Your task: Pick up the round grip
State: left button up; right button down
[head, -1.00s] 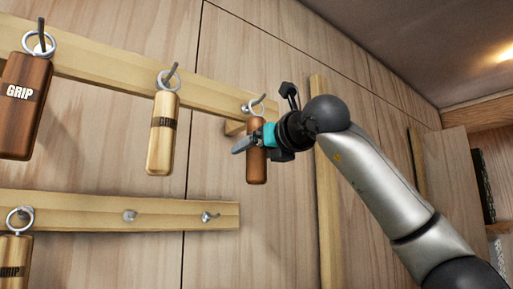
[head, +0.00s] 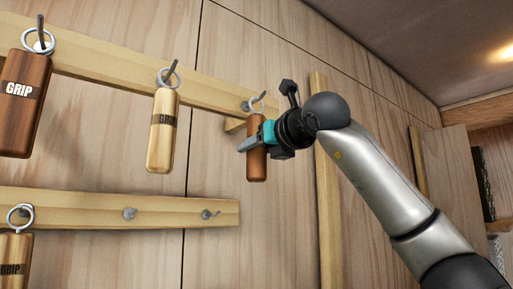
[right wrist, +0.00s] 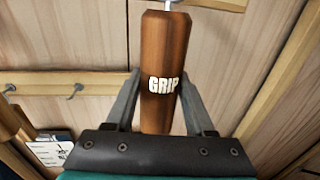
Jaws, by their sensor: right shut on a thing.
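A brown wooden grip (head: 256,166) hangs upright by a metal ring from a hook at the right end of the upper rail. In the right wrist view this grip (right wrist: 164,50) has rounded sides and white GRIP lettering, and its lower end is hidden by my gripper. My right gripper (head: 252,142) is shut on its body, one finger on each side. The fingers (right wrist: 160,85) also show in the right wrist view. My left gripper is not in view.
A pale grip (head: 162,130) and a dark brown grip (head: 22,115) hang farther left on the upper rail (head: 120,77). Another pale grip (head: 14,255) hangs on the lower rail (head: 90,208), which has free pegs. A wooden panelled wall (head: 215,165) stands behind.

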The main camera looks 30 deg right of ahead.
jog(key=shift+r, duration=0.1)
jog(key=shift+r, duration=0.65)
jog(key=s+a+b, duration=0.1)
jog(key=s+b, duration=0.4)
jog(key=s, duration=1.3)
jog(key=shift+a+b, duration=0.2)
jog(key=shift+b, duration=0.15)
jog(key=shift+w, duration=0.1)
